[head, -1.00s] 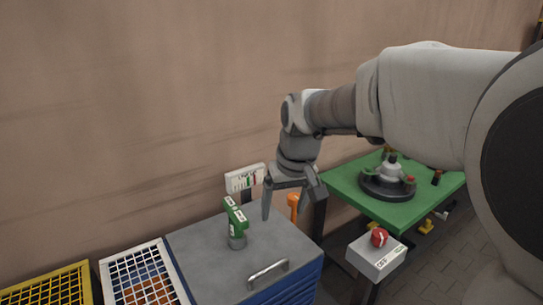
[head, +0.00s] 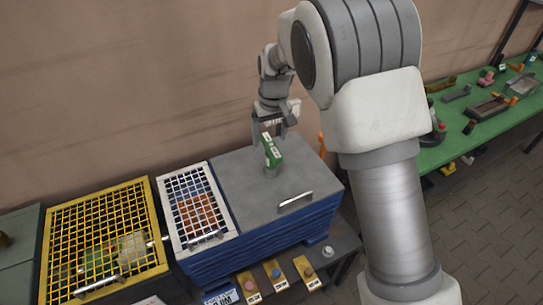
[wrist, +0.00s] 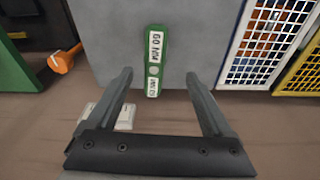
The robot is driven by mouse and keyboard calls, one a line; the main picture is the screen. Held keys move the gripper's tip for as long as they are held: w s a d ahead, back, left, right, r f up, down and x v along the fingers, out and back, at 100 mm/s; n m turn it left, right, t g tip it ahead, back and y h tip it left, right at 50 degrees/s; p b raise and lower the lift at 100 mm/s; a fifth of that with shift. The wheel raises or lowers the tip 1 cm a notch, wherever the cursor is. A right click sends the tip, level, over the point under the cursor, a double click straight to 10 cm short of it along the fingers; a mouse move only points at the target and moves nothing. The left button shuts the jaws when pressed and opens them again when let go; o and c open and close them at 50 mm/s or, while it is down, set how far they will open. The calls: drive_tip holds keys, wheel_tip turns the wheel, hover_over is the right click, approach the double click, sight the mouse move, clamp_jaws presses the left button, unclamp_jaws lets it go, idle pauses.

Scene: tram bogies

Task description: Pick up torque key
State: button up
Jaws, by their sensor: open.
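The torque key appears to be the green upright piece (head: 272,154) with white labels, standing on the grey top of a blue cabinet. In the wrist view the green key (wrist: 155,62) reads "60 NM" on one label and lies ahead, between the lines of my two fingers. My gripper (head: 271,134) is open and empty, just behind and above the key in the head view. In the wrist view my gripper's fingers (wrist: 158,78) are spread to either side of the key, with a gap on each side. The head view does not clearly show whether they touch.
The grey cabinet top (head: 237,172) is otherwise clear apart from a metal handle (head: 295,202). A white-framed grid (head: 204,234) and a yellow grid cage (head: 155,215) stand to the left. An orange item (head: 321,145) is behind right. A green workbench (head: 452,140) holds several parts.

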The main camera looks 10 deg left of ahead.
sight(270, 147)
drive_tip(key=f, duration=0.6)
drive_tip(key=shift+w+a+p, duration=0.15)
drive_tip(key=shift+w+p, duration=0.15)
drive_tip(key=shift+w, duration=0.1)
drive_tip(key=shift+w+f+p, duration=0.2)
drive_tip(key=shift+f, duration=0.65)
drive_tip(key=shift+w+f+p, duration=0.2)
drive_tip(key=shift+f, duration=0.6)
drive_tip(key=shift+w+f+p, duration=0.2)
drive_tip(key=shift+f, duration=0.65)
clamp_jaws()
drive_tip(key=shift+r, duration=0.1)
